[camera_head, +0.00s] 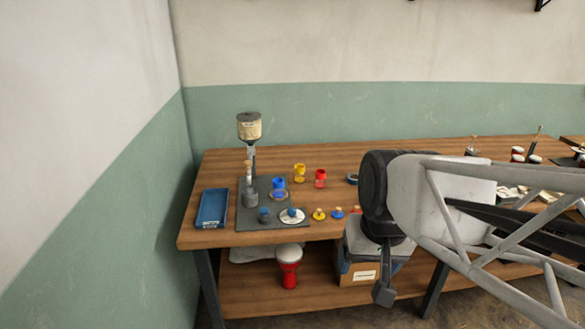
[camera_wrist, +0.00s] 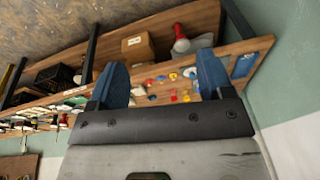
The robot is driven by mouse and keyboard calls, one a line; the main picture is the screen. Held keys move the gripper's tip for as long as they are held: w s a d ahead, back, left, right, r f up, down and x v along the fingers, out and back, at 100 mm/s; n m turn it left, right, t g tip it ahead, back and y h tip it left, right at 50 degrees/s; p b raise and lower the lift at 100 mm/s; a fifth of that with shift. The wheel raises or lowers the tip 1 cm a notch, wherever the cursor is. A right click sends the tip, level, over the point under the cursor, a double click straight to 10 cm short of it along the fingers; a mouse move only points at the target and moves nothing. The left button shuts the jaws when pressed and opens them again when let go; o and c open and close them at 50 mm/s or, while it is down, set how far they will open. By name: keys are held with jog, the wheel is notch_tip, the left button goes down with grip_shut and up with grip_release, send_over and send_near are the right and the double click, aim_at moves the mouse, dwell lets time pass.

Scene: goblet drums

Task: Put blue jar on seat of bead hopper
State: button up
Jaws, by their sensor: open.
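The blue jar (camera_head: 278,183) stands upright on the grey mat in the camera_head view, beside a yellow and a red jar. The bead hopper (camera_head: 249,128) is a beige canister with a dark top on a thin upright stand, at the table's left back. A grey cylinder (camera_head: 250,198) stands low in front of it; I cannot tell whether this is the seat. My gripper shows in the wrist view (camera_wrist: 161,70) with two blue fingers wide apart and nothing between them. It is in the air, well right of the jar and apart from it.
A blue tray (camera_head: 211,208) lies left of the grey mat (camera_head: 245,225). A yellow jar (camera_head: 299,172), a red jar (camera_head: 320,178), a white disc (camera_head: 292,216) and several small coloured pieces are nearby. A red drum (camera_head: 289,264) and a box (camera_head: 364,272) are on the lower shelf.

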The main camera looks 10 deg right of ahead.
jog(key=s, duration=0.2)
jog(key=s+d+f+n, duration=0.1)
jog(key=shift+s+h, duration=0.25)
jog(key=shift+h, duration=0.15)
dwell(1.9)
